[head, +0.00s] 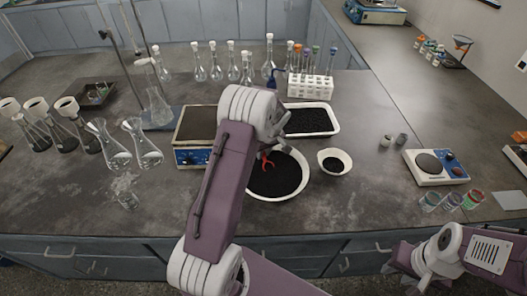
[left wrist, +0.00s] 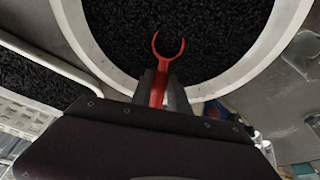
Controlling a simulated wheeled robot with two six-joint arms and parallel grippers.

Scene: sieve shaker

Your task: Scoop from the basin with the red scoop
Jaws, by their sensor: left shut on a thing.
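The basin (head: 275,199) is a round white bowl filled with dark granules, near the front middle of the table. Its pale rim also shows in the left wrist view (left wrist: 262,67). The red scoop (head: 266,161) is over the basin; in the left wrist view its end (left wrist: 168,50) is an open, C-shaped curve against the granules. My left gripper (left wrist: 160,92) is shut on the scoop's handle, near the basin's rim. In the head view my arm hides most of this gripper. I cannot tell whether the scoop touches the granules. My right gripper is out of view; only its arm shows at lower right.
A small white bowl (head: 344,170) of dark granules stands right of the basin. A white tray (head: 334,130) of granules lies behind it, with a tube rack (head: 310,91) beyond. A blue balance (head: 191,157) stands left.

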